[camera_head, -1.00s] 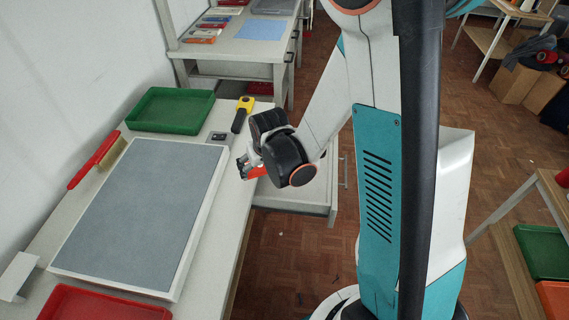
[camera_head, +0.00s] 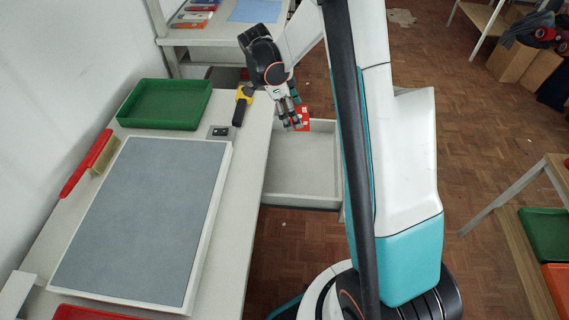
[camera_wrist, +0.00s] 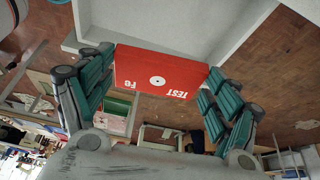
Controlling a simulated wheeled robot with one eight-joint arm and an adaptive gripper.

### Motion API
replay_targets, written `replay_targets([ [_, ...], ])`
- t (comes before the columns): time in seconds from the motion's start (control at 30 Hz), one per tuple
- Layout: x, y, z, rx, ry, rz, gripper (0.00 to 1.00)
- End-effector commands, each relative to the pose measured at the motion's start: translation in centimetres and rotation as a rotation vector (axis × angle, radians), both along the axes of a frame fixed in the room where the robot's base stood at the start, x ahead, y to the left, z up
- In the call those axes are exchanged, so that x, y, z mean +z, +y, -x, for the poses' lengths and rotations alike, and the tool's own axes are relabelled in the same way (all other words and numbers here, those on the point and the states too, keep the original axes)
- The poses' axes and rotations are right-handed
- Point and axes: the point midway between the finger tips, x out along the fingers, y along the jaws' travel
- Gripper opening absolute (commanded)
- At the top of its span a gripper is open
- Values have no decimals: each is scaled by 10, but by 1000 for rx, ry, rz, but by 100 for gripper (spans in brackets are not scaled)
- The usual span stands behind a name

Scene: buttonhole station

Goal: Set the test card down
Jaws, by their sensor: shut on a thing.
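The test card is a red card with white lettering and a white round mark. In the wrist view the test card (camera_wrist: 158,75) sits between the two teal finger pads, and the word TEST reads upside down. My gripper (camera_wrist: 160,80) is shut on it. In the head view my gripper (camera_head: 291,112) holds the red card (camera_head: 303,117) in the air above the open drawer (camera_head: 300,165) at the right side of the workbench. The drawer looks empty where its inside shows. My arm hides its right part.
The workbench carries a grey mat (camera_head: 145,215), a green tray (camera_head: 165,104), a red-handled brush (camera_head: 88,163), a yellow and black tool (camera_head: 241,104) and a small dark plate (camera_head: 219,132). A second bench (camera_head: 235,32) stands behind.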

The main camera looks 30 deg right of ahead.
Motion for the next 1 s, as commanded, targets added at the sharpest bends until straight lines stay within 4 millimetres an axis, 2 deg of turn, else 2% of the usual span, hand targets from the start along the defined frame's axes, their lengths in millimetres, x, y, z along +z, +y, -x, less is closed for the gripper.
replay_targets([
  [0.17,-3,-7,0,-100,-1,-1,45],
  [0.27,-22,-7,0,-105,-1,-1,45],
  [0.7,-128,-7,0,-101,-2,-1,45],
  [0.83,-146,-7,0,-100,-2,-1,45],
  [1.0,-155,-7,0,-100,-2,-1,45],
])
